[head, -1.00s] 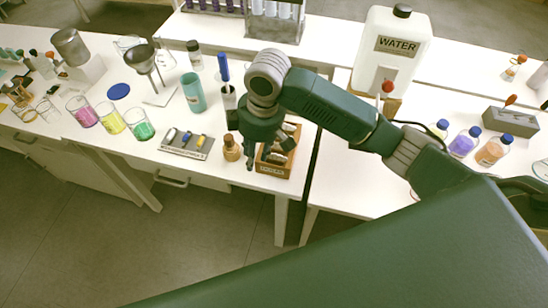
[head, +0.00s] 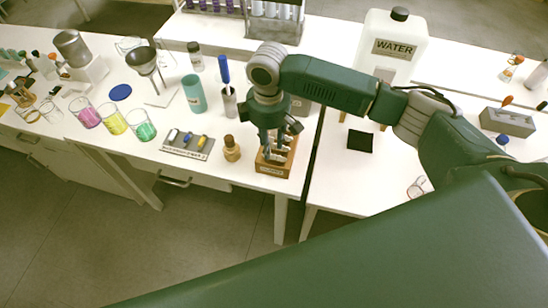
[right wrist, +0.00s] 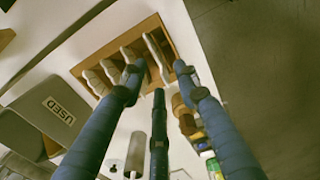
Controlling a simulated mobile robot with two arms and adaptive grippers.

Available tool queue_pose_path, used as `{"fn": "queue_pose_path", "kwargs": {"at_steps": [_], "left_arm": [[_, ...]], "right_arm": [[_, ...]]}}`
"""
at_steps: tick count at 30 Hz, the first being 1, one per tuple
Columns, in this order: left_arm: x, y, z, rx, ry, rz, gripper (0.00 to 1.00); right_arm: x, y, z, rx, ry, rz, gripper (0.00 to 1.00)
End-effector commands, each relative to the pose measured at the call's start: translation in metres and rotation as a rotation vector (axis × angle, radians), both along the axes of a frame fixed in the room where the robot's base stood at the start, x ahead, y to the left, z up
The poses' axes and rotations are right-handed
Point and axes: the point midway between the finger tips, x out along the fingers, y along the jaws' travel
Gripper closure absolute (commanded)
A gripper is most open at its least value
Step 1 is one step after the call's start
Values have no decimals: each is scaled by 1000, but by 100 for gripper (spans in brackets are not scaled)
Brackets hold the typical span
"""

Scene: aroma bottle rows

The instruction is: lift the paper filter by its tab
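A wooden box (head: 272,168) with a label on its front stands at the front right of the left-hand table. In the right wrist view the same box (right wrist: 92,52) holds several white paper filters (right wrist: 127,54) upright in slots. My right gripper (head: 273,148) points down over the box and hides part of it. In the right wrist view its three blue fingers (right wrist: 158,78) are spread apart, with their tips at the box's near edge and nothing seen held. I cannot make out a tab on any filter. My left gripper is not in view.
A brown bottle (head: 232,150) stands just left of the box, beside a grey tray with small vials (head: 187,143). A grey bin marked USED (right wrist: 42,112) is close by. A water jug (head: 388,45) and a black square (head: 359,141) are right of the gap.

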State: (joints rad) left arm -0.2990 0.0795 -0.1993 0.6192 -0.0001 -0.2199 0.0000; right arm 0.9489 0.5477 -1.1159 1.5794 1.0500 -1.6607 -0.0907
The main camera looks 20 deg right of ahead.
Motion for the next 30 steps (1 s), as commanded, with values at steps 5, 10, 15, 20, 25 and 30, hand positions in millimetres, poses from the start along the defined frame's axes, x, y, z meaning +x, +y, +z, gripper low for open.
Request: {"fn": "queue_pose_path", "kwargs": {"at_steps": [5, 10, 15, 20, 25, 30], "left_arm": [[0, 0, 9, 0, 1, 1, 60], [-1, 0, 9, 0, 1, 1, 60], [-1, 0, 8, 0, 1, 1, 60], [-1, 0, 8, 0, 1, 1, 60], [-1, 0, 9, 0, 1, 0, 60], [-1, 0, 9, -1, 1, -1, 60]], "right_arm": [[0, 1, -23, -1, 1, 0, 69], [1, 0, -29, -1, -2, 1, 69], [1, 1, -29, 0, -2, 1, 75], [1, 1, -29, 0, -2, 1, 100], [1, 1, -29, 0, -2, 1, 100], [1, 1, -29, 0, -2, 1, 100]]}}
